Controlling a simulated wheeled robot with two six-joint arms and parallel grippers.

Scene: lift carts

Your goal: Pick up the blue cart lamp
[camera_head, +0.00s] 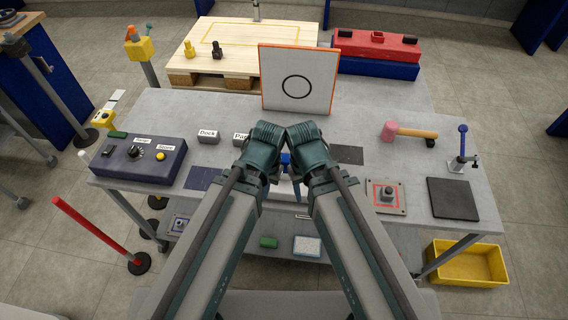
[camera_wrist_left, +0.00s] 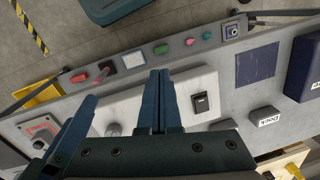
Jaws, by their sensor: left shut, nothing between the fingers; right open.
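I cannot make out a blue cart lamp for certain in either view. My left gripper (camera_head: 273,165) is over the middle of the grey cart, beside my right gripper (camera_head: 300,168). Blue fingers show between the two wrists, but the head view does not show clearly whose they are. In the left wrist view my left gripper (camera_wrist_left: 161,76) is shut and empty, its fingers side by side over a white panel (camera_wrist_left: 120,110) with a black switch (camera_wrist_left: 200,102). My right gripper is open; its fingertips are mostly hidden in the head view.
A control box (camera_head: 138,160) stands on the cart's left. A mallet (camera_head: 408,131), a blue-handled clamp (camera_head: 463,145) and a black pad (camera_head: 453,198) are on the right. A white board with a circle (camera_head: 297,103) stands behind. A yellow bin (camera_head: 467,265) is on the floor.

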